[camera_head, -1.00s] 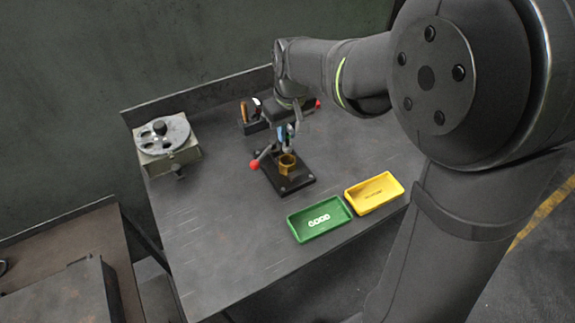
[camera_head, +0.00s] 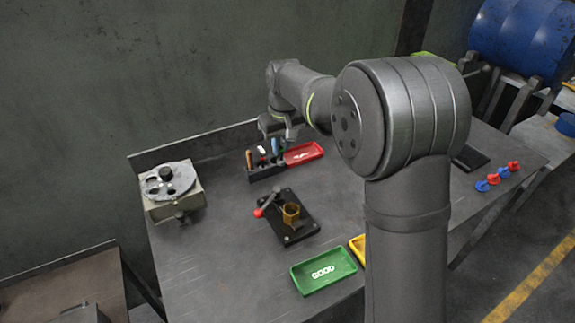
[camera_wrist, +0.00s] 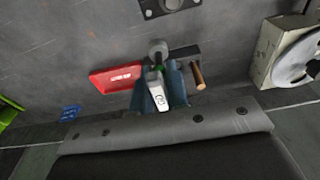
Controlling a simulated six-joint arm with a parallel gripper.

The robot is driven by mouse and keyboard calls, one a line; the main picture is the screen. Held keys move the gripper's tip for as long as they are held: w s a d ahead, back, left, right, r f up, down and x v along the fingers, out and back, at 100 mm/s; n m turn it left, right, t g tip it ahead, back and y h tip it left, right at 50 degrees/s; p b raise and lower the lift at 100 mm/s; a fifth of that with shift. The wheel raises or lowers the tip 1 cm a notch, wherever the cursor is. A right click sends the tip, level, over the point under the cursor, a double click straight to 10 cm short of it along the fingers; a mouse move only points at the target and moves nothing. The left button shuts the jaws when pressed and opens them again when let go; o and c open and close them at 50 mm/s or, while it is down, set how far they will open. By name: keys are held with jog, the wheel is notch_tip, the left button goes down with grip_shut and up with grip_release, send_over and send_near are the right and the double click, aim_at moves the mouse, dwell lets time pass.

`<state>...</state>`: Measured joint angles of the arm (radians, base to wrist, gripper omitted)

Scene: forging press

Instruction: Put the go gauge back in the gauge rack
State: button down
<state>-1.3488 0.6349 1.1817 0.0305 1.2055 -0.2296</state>
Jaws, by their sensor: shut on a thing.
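The go gauge (camera_wrist: 156,92) is between the blue fingers of my gripper (camera_wrist: 159,85) in the wrist view. It has a white labelled handle, a green band and a grey rounded end. My gripper (camera_head: 276,147) is shut on it. In the head view it hangs over the right part of the black gauge rack (camera_head: 266,172) at the back of the table. The rack holds a brown-handled tool (camera_head: 250,160) and a white-and-red gauge (camera_head: 262,152). The wrist view shows the rack (camera_wrist: 186,51) just behind the fingers. Whether the gauge touches the rack is hidden.
A red tray (camera_head: 304,154) lies right beside the rack. A black fixture (camera_head: 297,229) with a brass ring and red-knobbed lever stands in front. A green GOOD tray (camera_head: 324,271) and a partly hidden yellow tray are nearer. A dial device (camera_head: 172,188) stands left.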

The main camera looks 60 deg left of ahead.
jog(key=w+a+f, duration=0.3)
jog(key=a+f, duration=0.3)
jog(key=a, duration=0.4)
jog(key=shift+a+f, duration=0.25)
jog(key=shift+w+f, duration=0.1)
jog(key=shift+f, duration=1.75)
dwell(1.1)
jog(key=c, duration=1.3)
grip_release()
jog(key=shift+d+r, duration=0.2)
jog(key=shift+r, duration=1.55)
jog(key=shift+d+r, duration=0.2)
jog(key=shift+r, duration=1.55)
jog(key=shift+r, duration=0.1)
jog(key=shift+r, duration=1.35)
